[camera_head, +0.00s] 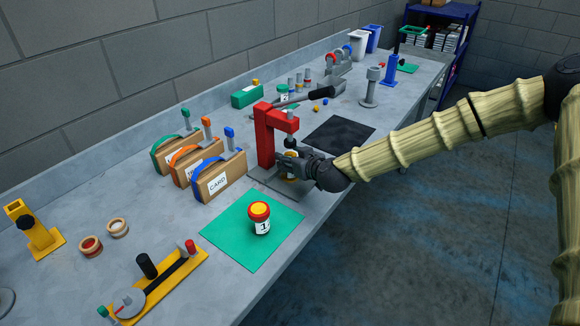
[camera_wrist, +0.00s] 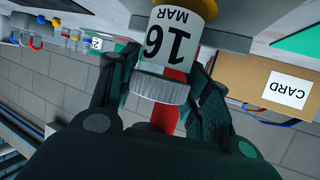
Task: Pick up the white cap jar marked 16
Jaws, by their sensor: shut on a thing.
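The white cap jar marked 16 (camera_wrist: 173,38) fills the upper middle of the wrist view, upside down in the picture. Its label reads "16 MAR", and its ribbed whitish cap (camera_wrist: 160,90) lies between the two fingers. My gripper (camera_wrist: 163,84) is shut on the jar around its cap end. In the head view my gripper (camera_head: 290,163) is at the red stand (camera_head: 265,138), under its overhanging arm, and mostly hides the jar. I cannot tell whether the jar touches the stand's base.
Another jar (camera_head: 261,220) with a red and yellow lid stands on a green mat (camera_head: 226,234) in front. Card boxes with coloured handles (camera_head: 218,181) stand to the left. A black mat (camera_head: 340,134) lies clear behind my gripper. A yellow fixture (camera_head: 160,285) is at front left.

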